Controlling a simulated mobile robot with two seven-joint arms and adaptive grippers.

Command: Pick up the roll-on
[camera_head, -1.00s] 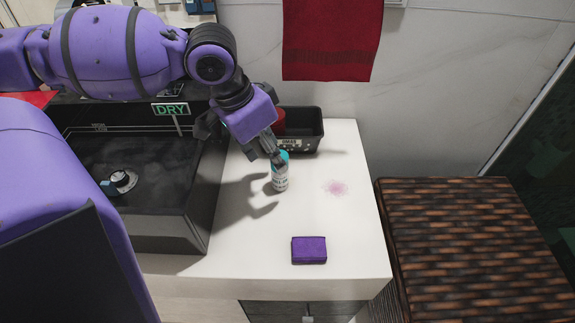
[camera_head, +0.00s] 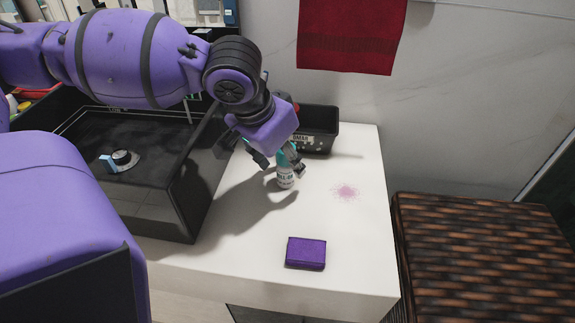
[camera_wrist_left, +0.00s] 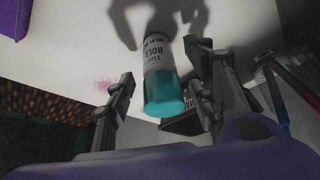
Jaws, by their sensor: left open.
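The roll-on (camera_head: 286,179) is a small white bottle with a teal cap, standing upright on the white counter (camera_head: 232,236). In the left wrist view the roll-on (camera_wrist_left: 161,75) lies between the two spread fingers, its teal end nearest the camera. My left gripper (camera_head: 280,165) is open and comes down over the roll-on from above, with a finger to each side of it in the head view. In the left wrist view the left gripper (camera_wrist_left: 158,88) shows a gap between a finger and the bottle. My right gripper is not in view.
A black basket (camera_head: 322,131) stands behind the roll-on. A purple sponge-like block (camera_head: 306,253) lies on the front of the counter. The black sink (camera_head: 160,195) is at the left, a woven hamper (camera_head: 480,255) at the right. A pink stain (camera_head: 346,192) marks the counter.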

